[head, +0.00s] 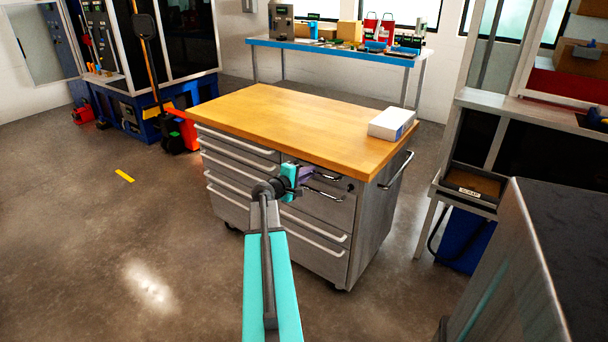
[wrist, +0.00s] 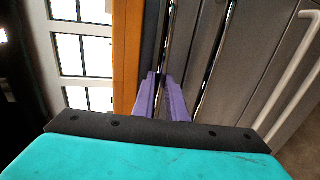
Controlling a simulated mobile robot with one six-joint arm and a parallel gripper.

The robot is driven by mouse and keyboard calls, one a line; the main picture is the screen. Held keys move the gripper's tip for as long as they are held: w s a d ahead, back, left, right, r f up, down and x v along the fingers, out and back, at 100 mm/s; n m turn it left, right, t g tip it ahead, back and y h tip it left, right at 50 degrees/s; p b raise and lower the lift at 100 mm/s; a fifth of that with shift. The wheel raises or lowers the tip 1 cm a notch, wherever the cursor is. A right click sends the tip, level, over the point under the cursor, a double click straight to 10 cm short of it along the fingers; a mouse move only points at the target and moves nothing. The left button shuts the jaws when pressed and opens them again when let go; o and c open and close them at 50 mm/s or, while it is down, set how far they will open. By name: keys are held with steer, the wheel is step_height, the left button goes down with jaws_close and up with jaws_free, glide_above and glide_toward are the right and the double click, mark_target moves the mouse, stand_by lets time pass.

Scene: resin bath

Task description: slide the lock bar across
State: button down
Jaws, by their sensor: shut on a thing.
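My gripper (head: 304,173) is at the front of the grey drawer cabinet (head: 380,215), just under its wooden top. In the wrist view its two purple fingers (wrist: 164,98) are close together on a thin chrome bar (wrist: 168,30), which looks like the lock bar. The bar's far part runs on beyond the fingertips, and the part between the fingers is hidden. In the head view the bar (head: 327,178) shows to the right of the gripper. A second chrome bar (head: 324,193) lies just below it, apart from the fingers.
A white box (head: 392,124) sits on the wooden top (head: 290,120) at its right corner. White drawer handles (head: 313,231) stick out below the gripper. A side handle (head: 397,170) is on the cabinet's right. Open floor (head: 120,230) lies to the left.

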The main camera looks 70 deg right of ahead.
steer(key=shift+s, duration=0.1)
steer(key=c, duration=2)
jaws_free()
steer(key=shift+c, duration=0.2)
steer(key=shift+a, duration=0.15)
steer(key=v, duration=1.3)
steer(key=shift+a, duration=0.3)
